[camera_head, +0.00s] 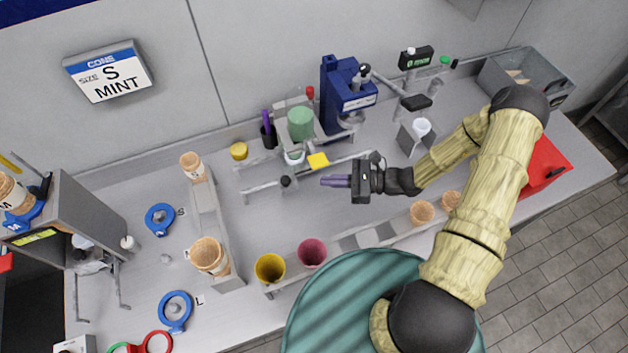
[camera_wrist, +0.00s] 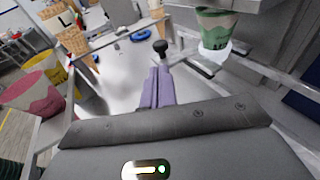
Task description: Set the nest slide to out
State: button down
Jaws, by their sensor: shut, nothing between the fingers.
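The nest slide is a grey metal rail fixture (camera_head: 262,190) near the middle of the bench. A black knob (camera_head: 287,182) stands on its front bar, and the knob also shows in the wrist view (camera_wrist: 160,46). Behind it a pale cup (camera_head: 294,158) sits under a green cylinder (camera_head: 300,124); the wrist view shows a green-and-white cup (camera_wrist: 215,30) there. My gripper (camera_head: 325,181) has purple fingers, shut and empty, pointing left toward the knob with a small gap in the head view. In the wrist view its fingertips (camera_wrist: 159,72) lie just short of the knob. I cannot tell the slide's position for certain.
A yellow block (camera_head: 318,161) lies by the rails, between gripper and green cylinder. A blue press (camera_head: 345,95) stands behind. Yellow (camera_head: 270,268) and pink (camera_head: 312,253) cups stand in front. A cone rack (camera_head: 207,215) is at left.

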jog(key=d, duration=0.2)
jog(key=d+b, duration=0.1)
jog(key=d, duration=0.1)
jog(key=d+r, duration=0.1)
jog(key=d, duration=0.1)
jog(key=shift+s+b, duration=0.15)
jog(key=shift+b, duration=0.25)
